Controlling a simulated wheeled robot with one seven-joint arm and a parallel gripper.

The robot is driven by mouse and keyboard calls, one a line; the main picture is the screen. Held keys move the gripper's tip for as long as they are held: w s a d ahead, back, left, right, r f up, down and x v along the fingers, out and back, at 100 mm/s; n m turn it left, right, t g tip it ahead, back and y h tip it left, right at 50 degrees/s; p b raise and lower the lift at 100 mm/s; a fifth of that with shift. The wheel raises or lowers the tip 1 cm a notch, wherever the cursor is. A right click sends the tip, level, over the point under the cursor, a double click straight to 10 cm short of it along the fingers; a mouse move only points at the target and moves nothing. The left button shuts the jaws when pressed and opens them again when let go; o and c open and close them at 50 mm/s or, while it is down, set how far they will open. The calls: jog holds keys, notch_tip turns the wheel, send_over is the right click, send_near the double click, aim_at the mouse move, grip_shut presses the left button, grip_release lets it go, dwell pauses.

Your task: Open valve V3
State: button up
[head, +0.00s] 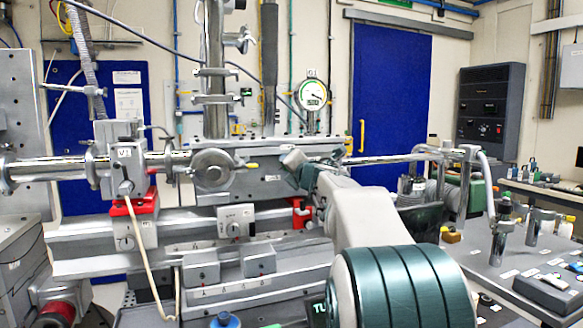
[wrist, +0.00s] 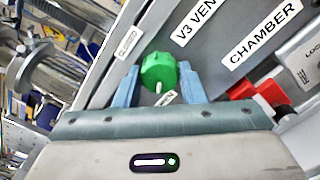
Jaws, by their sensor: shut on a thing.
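The green knob (wrist: 158,72) of valve V3 shows in the wrist view, beside a white label reading "V3 VEN..." (wrist: 196,18) and "CHAMBER". My gripper (wrist: 157,82) has its two blue fingers on either side of the knob and is shut on it. A small white tag (wrist: 166,98) shows just below the knob, between the fingers. In the head view my gripper (head: 298,168) is at the front of the grey chamber (head: 248,185), at its right part. The knob is hidden there behind my gripper and arm.
A red part (wrist: 243,90) lies close to the right of my gripper in the wrist view. In the head view a round flange (head: 212,168), a gauge (head: 313,95) and valve V1 (head: 125,170) are nearby. A bench (head: 500,262) with several small items stands at right.

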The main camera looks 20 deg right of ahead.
jog(key=o, duration=1)
jog(key=shift+c, duration=0.2)
jog(key=shift+s, duration=0.15)
jog(key=s, duration=1.3)
jog(key=shift+s, duration=0.3)
